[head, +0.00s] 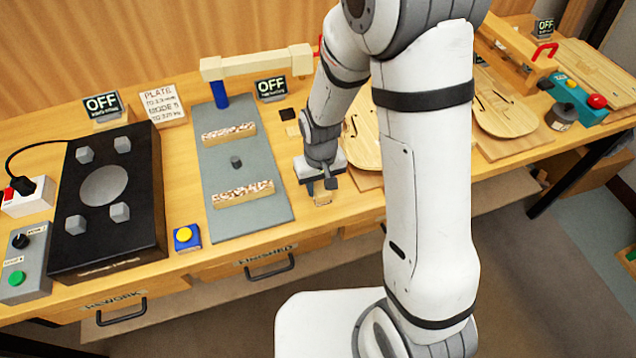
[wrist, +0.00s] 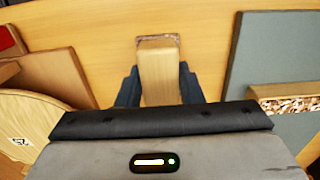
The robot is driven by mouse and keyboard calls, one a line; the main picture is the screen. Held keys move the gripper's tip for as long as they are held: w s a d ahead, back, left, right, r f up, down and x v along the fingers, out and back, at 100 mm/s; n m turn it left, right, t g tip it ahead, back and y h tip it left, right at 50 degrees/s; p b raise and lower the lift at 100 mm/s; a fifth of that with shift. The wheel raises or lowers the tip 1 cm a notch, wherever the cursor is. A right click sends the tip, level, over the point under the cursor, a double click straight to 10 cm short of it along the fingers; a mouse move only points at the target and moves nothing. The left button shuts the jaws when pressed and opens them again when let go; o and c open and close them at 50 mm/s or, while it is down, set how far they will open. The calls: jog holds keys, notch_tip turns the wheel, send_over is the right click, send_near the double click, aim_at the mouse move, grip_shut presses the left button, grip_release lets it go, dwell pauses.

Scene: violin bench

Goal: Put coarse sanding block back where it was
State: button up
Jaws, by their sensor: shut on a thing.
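The sanding block (wrist: 160,75) is a pale wooden block with a thin brownish layer at its far end. My gripper (wrist: 158,88) is shut on it, with a dark finger on each side. In the head view my gripper (head: 322,190) is near the front of the bench, between the grey board and a violin plate, and the block (head: 322,199) shows just below it. I cannot tell whether the block touches the bench. A dark square (head: 287,114) and a lighter tan piece (head: 292,131) lie on the bench behind my gripper; whether either is the block's place is unclear.
A violin plate (head: 362,135) lies close on the right, partly behind my arm. A yellow-button box (head: 187,237) sits at the front edge. Bare bench (head: 275,160) shows between.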

aim_at(320, 185)
jog(key=shift+f, duration=0.15)
jog(key=o, duration=0.9)
jog(key=shift+o, duration=0.2)
notch_tip(320, 185, up, 12)
jog(key=r, duration=0.1)
jog(key=s+d+r+m+t, duration=0.3)
jog(key=s+d+r, duration=0.7)
jog(key=s+d, duration=0.2)
jog(key=shift+s, duration=0.3)
jog(key=shift+r, duration=0.1)
